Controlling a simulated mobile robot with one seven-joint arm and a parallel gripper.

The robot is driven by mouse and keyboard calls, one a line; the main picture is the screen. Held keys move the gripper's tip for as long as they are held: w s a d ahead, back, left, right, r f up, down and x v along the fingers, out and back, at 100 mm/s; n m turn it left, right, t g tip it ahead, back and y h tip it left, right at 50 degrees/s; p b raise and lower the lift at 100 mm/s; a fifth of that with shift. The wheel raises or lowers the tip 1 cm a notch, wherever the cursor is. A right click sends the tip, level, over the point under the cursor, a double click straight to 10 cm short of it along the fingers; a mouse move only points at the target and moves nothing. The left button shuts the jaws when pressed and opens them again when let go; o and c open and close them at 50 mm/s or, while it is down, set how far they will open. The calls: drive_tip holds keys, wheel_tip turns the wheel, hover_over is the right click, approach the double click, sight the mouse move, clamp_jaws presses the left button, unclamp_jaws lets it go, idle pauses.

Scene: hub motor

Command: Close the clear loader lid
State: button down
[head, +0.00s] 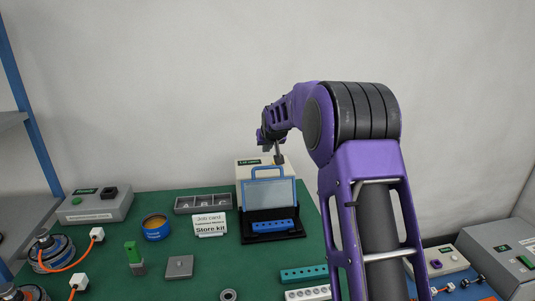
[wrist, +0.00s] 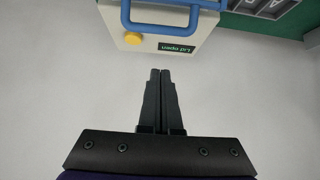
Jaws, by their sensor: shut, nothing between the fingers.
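The clear loader lid (head: 270,191), with a blue frame and a blue handle (head: 268,172) on top, stands raised in the head view. Below it is the loader's black base (head: 272,238), with a blue strip with holes (head: 275,226) in it. Behind the lid is a cream box (head: 243,169); in the wrist view its display reads "Lid open" (wrist: 176,47). My gripper (head: 278,160) is shut and empty, above and behind the lid near its handle. In the wrist view, the fingertips (wrist: 160,71) point toward the box and the blue handle (wrist: 175,28), with no visible contact.
A grey compartment tray (head: 203,204) and a "Store kit" card (head: 209,225) stand left of the loader. A blue-and-orange round tin (head: 156,228) is farther left. Teal (head: 304,273) and white (head: 307,293) strips lie in front. My purple arm covers the right side.

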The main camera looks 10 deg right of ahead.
drive_tip(key=p+x, duration=0.1)
drive_tip(key=x, duration=0.8)
drive_tip(key=shift+w+f, duration=0.1)
drive_tip(key=shift+f, duration=0.1)
drive_tip(key=shift+s+f, duration=0.15)
drive_tip(key=shift+s, duration=0.8)
drive_tip(key=shift+s+f, duration=0.15)
drive_tip(key=shift+s, duration=0.85)
drive_tip(key=shift+s+b, duration=0.15)
drive_tip(key=shift+b, duration=0.2)
